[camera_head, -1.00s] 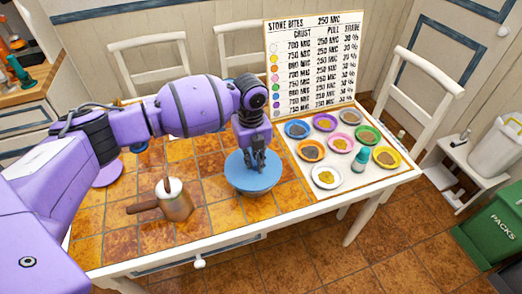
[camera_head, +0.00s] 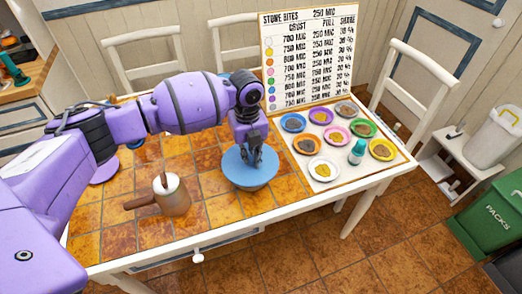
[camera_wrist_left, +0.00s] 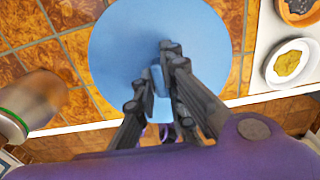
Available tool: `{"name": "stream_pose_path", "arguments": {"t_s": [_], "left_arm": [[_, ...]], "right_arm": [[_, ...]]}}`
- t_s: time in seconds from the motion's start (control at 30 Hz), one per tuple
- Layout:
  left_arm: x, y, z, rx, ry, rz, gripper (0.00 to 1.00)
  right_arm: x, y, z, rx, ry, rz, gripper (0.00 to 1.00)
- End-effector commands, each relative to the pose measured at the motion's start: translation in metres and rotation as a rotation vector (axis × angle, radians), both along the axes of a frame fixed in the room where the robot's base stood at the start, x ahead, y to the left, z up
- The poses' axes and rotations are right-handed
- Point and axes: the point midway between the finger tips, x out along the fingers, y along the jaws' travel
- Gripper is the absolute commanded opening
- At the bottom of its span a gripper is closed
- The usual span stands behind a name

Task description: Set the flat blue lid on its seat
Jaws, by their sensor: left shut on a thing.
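The flat blue lid (camera_head: 236,165) is a round disc in the middle of the tiled table. It looks level, with a blue rounded side showing below its front edge; I cannot tell whether it touches what is beneath. In the left wrist view the lid (camera_wrist_left: 115,45) fills the upper middle and has a small blue knob (camera_wrist_left: 157,80). My left gripper (camera_head: 252,161) comes down over the lid from above and is shut on the knob. Its fingers also show in the wrist view (camera_wrist_left: 168,62). My right gripper is out of view.
A pot with a brown handle (camera_head: 175,197) stands left of the lid. To the right, several coloured dishes (camera_head: 363,128) and a teal bottle (camera_head: 357,153) stand on a white surface, with a sign board (camera_head: 309,60) behind. Tiles in front of the lid are clear.

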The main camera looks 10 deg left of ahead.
Motion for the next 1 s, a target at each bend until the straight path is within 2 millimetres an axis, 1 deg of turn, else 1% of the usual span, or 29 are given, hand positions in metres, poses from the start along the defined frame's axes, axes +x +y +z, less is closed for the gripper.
{"name": "stream_pose_path", "arguments": {"t_s": [0.37, 1.0], "left_arm": [[-0.0002, 0.0001, -0.0006, 0.000, 0.000, 0.000, 0.00], [-0.0004, 0.0001, -0.0020, 0.000, 0.001, 0.000, 0.00]], "right_arm": [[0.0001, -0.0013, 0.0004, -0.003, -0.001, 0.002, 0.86], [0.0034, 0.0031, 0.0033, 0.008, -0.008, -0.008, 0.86]]}}
